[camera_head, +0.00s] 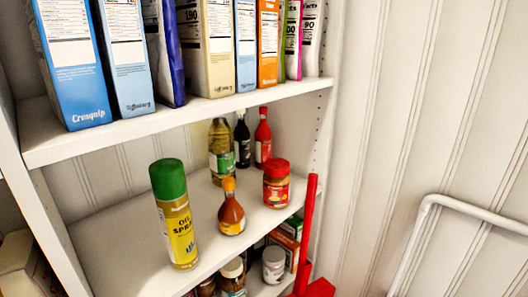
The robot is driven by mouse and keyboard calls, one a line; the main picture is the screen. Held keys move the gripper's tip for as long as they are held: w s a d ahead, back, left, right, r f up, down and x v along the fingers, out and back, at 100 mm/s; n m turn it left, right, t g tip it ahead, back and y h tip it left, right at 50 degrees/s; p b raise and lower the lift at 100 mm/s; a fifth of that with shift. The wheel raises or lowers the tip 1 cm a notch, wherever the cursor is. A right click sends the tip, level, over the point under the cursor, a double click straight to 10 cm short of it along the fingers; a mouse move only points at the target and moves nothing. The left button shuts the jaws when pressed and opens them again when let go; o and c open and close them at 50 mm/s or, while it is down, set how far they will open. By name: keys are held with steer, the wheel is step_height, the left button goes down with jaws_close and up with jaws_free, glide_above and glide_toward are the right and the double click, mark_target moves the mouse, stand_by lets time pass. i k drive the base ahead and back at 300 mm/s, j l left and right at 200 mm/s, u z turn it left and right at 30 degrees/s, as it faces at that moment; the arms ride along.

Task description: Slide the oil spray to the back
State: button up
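The oil spray (180,232) is a tall can with a green cap and a yellow-green label. It stands upright near the front edge of the middle shelf (120,243), left of the other bottles there. The shelf behind it looks clear back to the panelled rear wall. My gripper is not in view.
An orange sauce bottle (231,212) and a red-lidded jar (276,184) stand to its right. An oil bottle (221,148), a dark bottle (242,140) and a red bottle (263,138) stand farther back. Boxes fill the upper shelf (180,119). A red upright object (308,225) stands at the right.

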mark_target(167, 177)
steer(key=u, duration=1.25)
